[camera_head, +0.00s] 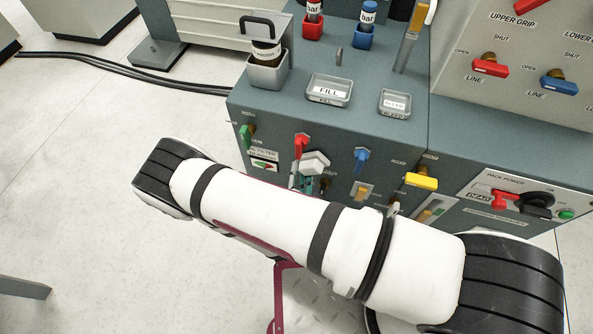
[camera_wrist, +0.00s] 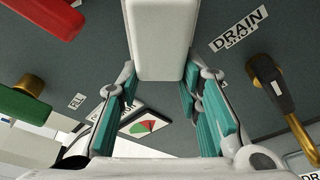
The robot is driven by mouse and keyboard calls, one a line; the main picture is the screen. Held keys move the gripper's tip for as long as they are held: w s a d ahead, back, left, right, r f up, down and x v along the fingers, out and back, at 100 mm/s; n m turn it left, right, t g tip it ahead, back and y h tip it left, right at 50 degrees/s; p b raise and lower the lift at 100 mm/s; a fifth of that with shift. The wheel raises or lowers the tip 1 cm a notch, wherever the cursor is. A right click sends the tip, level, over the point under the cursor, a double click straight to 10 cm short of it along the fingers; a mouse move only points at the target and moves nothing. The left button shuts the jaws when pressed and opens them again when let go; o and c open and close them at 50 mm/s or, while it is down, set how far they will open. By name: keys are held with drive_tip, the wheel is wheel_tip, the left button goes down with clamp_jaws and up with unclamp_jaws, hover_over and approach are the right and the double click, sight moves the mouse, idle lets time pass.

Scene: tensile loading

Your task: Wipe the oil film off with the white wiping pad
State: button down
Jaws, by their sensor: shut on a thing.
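My gripper (camera_wrist: 160,90) has teal finger pads and is shut on the white wiping pad (camera_wrist: 160,40), a pale block with rounded edges at the top middle of the wrist view. In the head view the pad (camera_head: 314,161) shows below the red lever, close in front of the cabinet's front panel. My gripper (camera_head: 304,182) is mostly hidden there behind my arm. I cannot tell whether the pad touches the panel. A small red and green indicator (camera_head: 264,165) is left of the pad; it also shows between the fingers in the wrist view (camera_wrist: 146,123). I cannot make out an oil film.
Green (camera_head: 246,135), red (camera_head: 301,145), blue (camera_head: 361,157) and yellow (camera_head: 421,181) levers project from the panel. A black drain lever (camera_wrist: 272,85) is right of my gripper. Trays (camera_head: 329,90), a grey cup (camera_head: 267,72) and bottles stand on the cabinet top. Open floor lies left.

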drive_tip(key=shift+s+d+r+p, duration=0.1)
drive_tip(key=shift+s+d+p, duration=0.25)
drive_tip(key=shift+d, duration=0.5)
drive_tip(key=shift+s+d+r+p, duration=0.1)
drive_tip(key=shift+s+d+p, duration=0.15)
drive_tip(key=shift+d, duration=0.55)
drive_tip(key=shift+a+f, duration=0.1)
drive_tip(key=shift+a, duration=0.05)
drive_tip(key=shift+w+a+b, duration=0.25)
drive_tip(key=shift+w+a, duration=0.35)
drive_tip(key=shift+a, duration=0.95)
drive_tip(key=shift+w+a+b, duration=0.2)
drive_tip(key=shift+w+a, duration=0.4)
drive_tip(key=shift+a, duration=0.9)
drive_tip(key=shift+w+a+b, duration=0.25)
drive_tip(key=shift+w+a, duration=0.35)
drive_tip(key=shift+a, duration=0.95)
drive_tip(key=shift+w+a, duration=0.3)
drive_tip(key=shift+a, duration=0.25)
drive_tip(key=shift+a, duration=0.1)
drive_tip(key=f+v, duration=0.1)
drive_tip(key=v, duration=0.5)
drive_tip(key=shift+a, duration=0.4)
drive_tip(key=shift+s+a, duration=0.1)
